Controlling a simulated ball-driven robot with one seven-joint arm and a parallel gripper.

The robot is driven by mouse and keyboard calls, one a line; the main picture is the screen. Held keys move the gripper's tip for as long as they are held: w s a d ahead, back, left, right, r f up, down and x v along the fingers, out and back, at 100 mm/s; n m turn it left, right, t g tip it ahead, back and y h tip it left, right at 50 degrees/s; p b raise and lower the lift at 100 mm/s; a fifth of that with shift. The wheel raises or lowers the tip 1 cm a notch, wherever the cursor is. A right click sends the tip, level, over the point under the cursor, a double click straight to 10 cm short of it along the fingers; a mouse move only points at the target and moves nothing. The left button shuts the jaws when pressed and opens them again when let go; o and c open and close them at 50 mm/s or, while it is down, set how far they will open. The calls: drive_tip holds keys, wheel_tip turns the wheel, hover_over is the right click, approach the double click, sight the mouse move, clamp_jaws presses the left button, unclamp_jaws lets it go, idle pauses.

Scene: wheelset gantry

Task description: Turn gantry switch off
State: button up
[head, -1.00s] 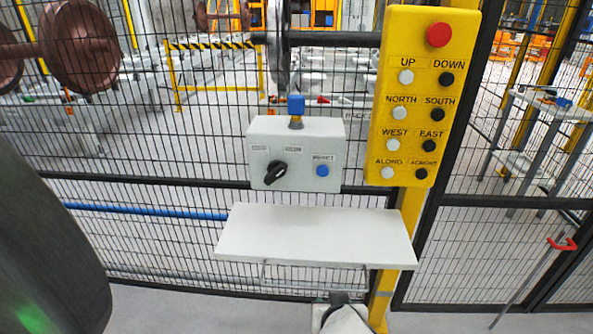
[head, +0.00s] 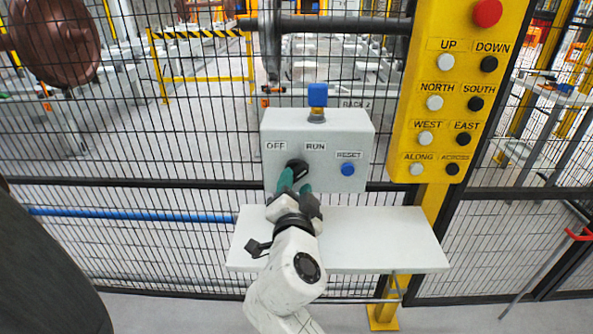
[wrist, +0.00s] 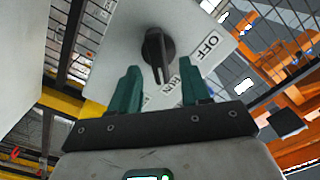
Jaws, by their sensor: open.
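The gantry switch is a black rotary knob (head: 297,169) on the front of a light grey box (head: 345,130), below the labels OFF and RUN. Its handle slants up to the right, towards the RUN side. In the wrist view the knob (wrist: 157,50) shows ahead, its handle running down towards the RUN label. My gripper (head: 294,186) is in front of the knob, open, with its green fingers apart. In the wrist view my gripper (wrist: 158,80) has one finger on each side of the handle's end, with no clear contact. The fingers partly hide the knob in the head view.
A yellow button panel (head: 445,110) stands to the right. A white shelf (head: 385,240) juts out below. Black mesh fencing is behind.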

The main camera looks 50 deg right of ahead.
sight(297, 178)
drive_tip(key=shift+p+x, duration=0.35)
drive_tip(key=shift+x, duration=1.85)
drive_tip(key=c, duration=0.8)
